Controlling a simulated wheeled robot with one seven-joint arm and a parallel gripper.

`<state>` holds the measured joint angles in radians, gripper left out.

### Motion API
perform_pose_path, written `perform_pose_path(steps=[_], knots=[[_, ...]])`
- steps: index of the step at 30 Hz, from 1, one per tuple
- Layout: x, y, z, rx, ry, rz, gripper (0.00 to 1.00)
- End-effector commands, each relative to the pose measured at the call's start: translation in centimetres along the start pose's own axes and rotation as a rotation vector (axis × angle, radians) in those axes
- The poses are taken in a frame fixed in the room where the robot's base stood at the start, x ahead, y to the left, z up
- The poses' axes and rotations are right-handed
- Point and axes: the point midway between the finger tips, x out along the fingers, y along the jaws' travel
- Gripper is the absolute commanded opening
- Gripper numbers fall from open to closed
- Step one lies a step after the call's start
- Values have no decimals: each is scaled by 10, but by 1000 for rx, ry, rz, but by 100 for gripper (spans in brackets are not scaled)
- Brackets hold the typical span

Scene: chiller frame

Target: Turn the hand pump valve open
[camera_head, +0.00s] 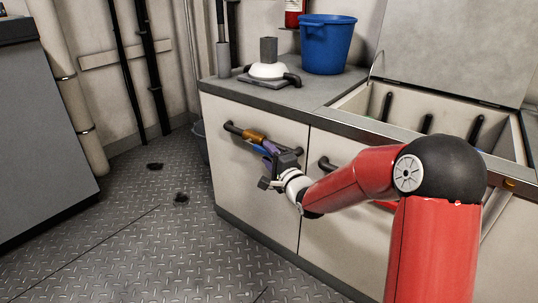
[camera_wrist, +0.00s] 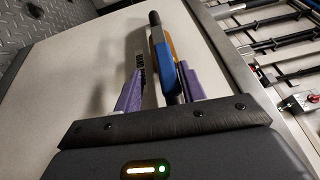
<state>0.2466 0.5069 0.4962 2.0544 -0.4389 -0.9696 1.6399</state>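The hand pump valve has a brass-coloured body (camera_head: 254,136) on a dark horizontal pipe (camera_head: 233,129) along the front of the light cabinet. Its blue lever (camera_wrist: 163,62) shows in the wrist view, lying roughly along the pipe. The brass body (camera_wrist: 172,50) shows just behind it. My gripper (camera_head: 268,156) is at the valve from the right and front. In the wrist view, its purple fingers (camera_wrist: 160,82) are apart, with the lever between them and closer to the right finger. I cannot tell whether that finger touches the lever.
The grey counter (camera_head: 325,90) above holds a blue bucket (camera_head: 327,45) and a white-and-grey pump fitting (camera_head: 268,70). An open chest (camera_head: 360,98) is at the right. A second dark handle (camera_head: 328,163) lies behind my arm. The metal floor (camera_head: 150,245) at left is mostly clear.

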Motion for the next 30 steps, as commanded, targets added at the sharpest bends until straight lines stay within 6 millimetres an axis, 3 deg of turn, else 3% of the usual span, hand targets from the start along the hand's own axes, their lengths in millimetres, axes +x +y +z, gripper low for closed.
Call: perform_pose_path(steps=[8,21,30], knots=[[-4,-3,0,-2,0,-4,40],[-69,-2,-1,-2,2,-2,40],[-78,-1,0,-1,0,-2,40]])
